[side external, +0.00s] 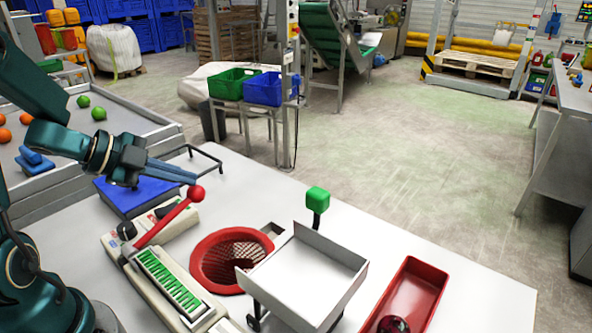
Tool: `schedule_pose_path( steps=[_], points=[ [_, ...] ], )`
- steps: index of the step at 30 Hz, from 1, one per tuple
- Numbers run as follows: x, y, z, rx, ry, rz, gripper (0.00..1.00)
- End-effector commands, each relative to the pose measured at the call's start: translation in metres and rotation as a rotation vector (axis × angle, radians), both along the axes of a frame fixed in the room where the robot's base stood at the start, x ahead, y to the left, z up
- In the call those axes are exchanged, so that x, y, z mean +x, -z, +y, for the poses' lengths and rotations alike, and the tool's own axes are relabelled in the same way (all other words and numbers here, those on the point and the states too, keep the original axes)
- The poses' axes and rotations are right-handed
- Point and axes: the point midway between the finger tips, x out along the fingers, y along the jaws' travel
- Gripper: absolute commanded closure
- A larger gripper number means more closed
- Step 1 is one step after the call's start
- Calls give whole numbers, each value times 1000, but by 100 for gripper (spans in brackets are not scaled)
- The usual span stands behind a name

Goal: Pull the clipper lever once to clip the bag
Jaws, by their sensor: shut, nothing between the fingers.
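The clipper (148,272) is a long pale machine on the white table, with a row of green clips in its top. Its red lever (165,222) slants up to the right and ends in a red ball knob (195,193). My gripper (192,178) is shut and empty, its blue fingers pointing right. The fingertips appear just above and left of the knob in the picture; I cannot tell whether they touch it. The bag appears as dark red netting (240,262) inside a red ring (200,262), right of the clipper. The bag's lower part is hidden.
A white tilted tray (305,285) with a green block (317,199) behind it stands right of the ring. A red bin (425,290) holds a dark round item. A blue slab (135,197) lies behind the lever.

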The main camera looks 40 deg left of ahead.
Motion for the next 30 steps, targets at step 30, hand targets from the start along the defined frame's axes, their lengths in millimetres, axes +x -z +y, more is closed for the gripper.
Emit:
schedule_pose_path(
  steps=[30],
  points=[
    [3,12,0,-1,-3,4,100]
  ],
)
